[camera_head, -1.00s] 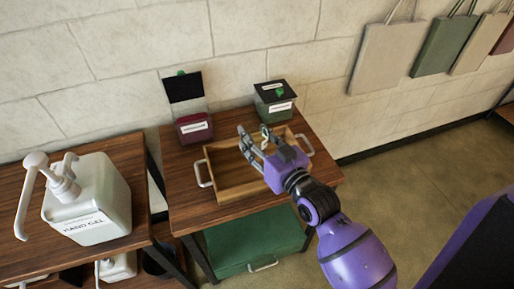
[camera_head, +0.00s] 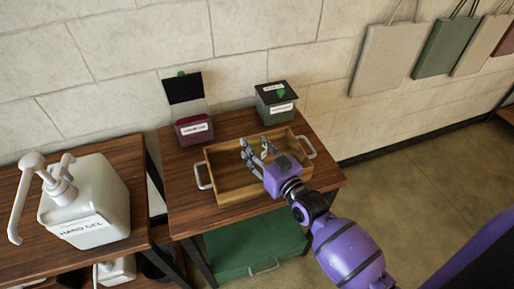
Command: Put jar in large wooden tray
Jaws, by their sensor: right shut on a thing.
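The large wooden tray (camera_head: 222,168) sits on the brown wooden table, with a light handle at its left and right ends. My right gripper (camera_head: 257,151) reaches in from the lower right over the tray, its fingers pointing to the back left. It is shut on the jar (camera_head: 265,148), a small pale item with some green, mostly hidden by the fingers. The jar appears within the tray's outline; I cannot tell whether it touches the tray floor. My left gripper is not in view.
Behind the tray stand a dark red box (camera_head: 194,130) with its black lid raised and a green box (camera_head: 277,105) with a black lid. A white hand gel pump bottle (camera_head: 88,200) stands on the left table. A green bin (camera_head: 255,245) is below the tray's table.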

